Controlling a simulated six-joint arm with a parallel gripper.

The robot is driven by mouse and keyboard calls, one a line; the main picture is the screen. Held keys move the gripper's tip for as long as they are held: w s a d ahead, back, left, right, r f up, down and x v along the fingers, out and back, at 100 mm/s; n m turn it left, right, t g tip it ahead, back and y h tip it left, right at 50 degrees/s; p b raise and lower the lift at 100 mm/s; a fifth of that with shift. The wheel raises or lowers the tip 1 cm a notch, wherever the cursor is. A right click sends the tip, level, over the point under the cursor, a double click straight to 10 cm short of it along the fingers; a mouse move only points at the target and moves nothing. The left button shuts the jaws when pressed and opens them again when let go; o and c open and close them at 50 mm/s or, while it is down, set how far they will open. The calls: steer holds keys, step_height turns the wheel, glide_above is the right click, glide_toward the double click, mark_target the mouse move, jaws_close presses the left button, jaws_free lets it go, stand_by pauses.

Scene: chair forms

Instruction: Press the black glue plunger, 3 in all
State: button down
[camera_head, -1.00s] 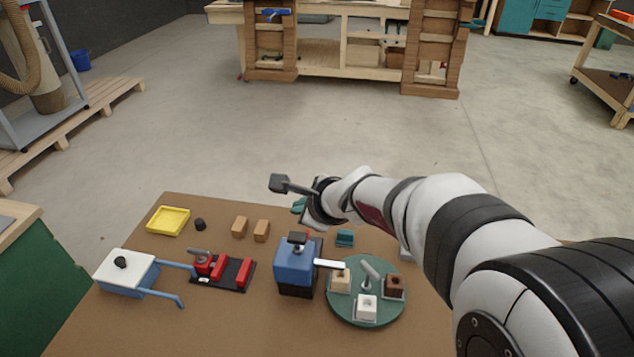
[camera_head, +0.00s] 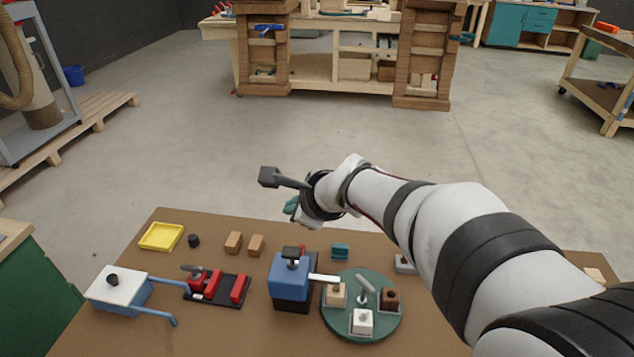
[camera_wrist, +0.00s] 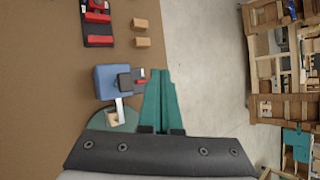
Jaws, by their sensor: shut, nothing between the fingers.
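The black glue plunger (camera_head: 292,253) stands on top of a blue glue dispenser (camera_head: 290,282) near the middle of the table. In the wrist view the plunger (camera_wrist: 126,82) shows on the blue body (camera_wrist: 107,80), just left of my fingers. A pale nozzle arm (camera_head: 324,278) reaches from the dispenser over a green turntable (camera_head: 348,329). My gripper (camera_head: 290,206), with teal fingers, is shut and empty. It hangs above and beyond the dispenser, apart from the plunger. In the wrist view its fingers (camera_wrist: 158,74) lie together.
The turntable carries several blocks in holders and a grey lever (camera_head: 365,288). A red and black fixture (camera_head: 218,288) and a white-topped blue box (camera_head: 118,292) stand left. Wooden blocks (camera_head: 233,242) and a yellow tray (camera_head: 161,237) lie at the back.

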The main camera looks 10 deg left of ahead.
mark_target(292, 249)
steer(key=shift+f, duration=4.45)
steer(key=shift+f, duration=0.1)
steer(key=shift+f, duration=0.3)
steer(key=shift+f, duration=1)
steer(key=shift+r, duration=1.4)
steer(key=shift+r, duration=0.1)
steer(key=shift+r, duration=2.45)
